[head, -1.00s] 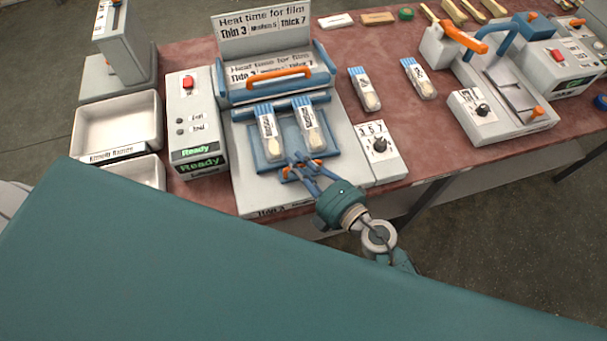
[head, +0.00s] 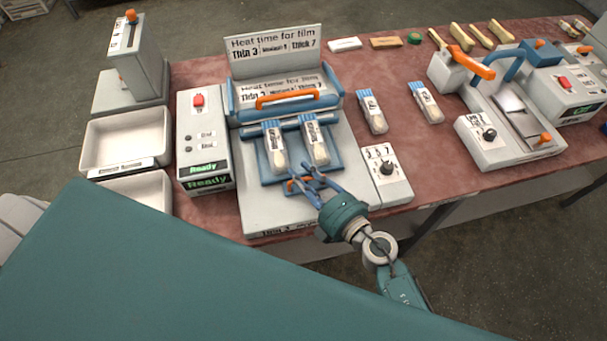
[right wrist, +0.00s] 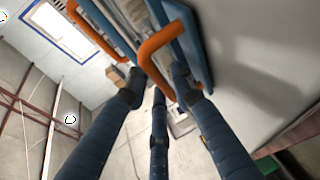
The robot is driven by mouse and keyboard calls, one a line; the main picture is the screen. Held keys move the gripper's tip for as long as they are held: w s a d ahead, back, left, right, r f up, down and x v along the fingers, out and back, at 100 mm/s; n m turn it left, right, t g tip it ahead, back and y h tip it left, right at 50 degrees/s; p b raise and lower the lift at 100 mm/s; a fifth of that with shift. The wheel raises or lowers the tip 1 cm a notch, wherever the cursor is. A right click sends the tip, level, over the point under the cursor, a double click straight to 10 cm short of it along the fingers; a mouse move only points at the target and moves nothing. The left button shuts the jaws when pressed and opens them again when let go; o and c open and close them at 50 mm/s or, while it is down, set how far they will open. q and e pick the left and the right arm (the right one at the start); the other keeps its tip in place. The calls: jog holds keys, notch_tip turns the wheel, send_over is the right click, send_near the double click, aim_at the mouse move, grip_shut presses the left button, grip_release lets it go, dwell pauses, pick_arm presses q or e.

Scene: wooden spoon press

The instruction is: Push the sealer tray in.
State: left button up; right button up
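The sealer (head: 255,215) is a pale grey machine with a blue bar across its middle. Its blue tray (head: 295,158) lies on the base and carries two clear pouches with wooden spoons, a left one (head: 275,150) and a right one (head: 315,145). An orange handle (head: 295,187) is at the tray's front edge. My right gripper (head: 312,176) is at this handle. In the right wrist view its blue fingers (right wrist: 158,90) stand apart, with an orange handle (right wrist: 150,48) between them. Contact is hard to tell. My left gripper is out of view.
A control box (head: 204,150) reading Ready stands left of the sealer, with white bins (head: 126,140) beyond it. A knob box (head: 387,178) is close on the right. Two more pouches (head: 371,112) lie further right. The tabletop (head: 430,150) there is partly clear.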

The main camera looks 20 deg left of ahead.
jog(key=v, duration=1.2)
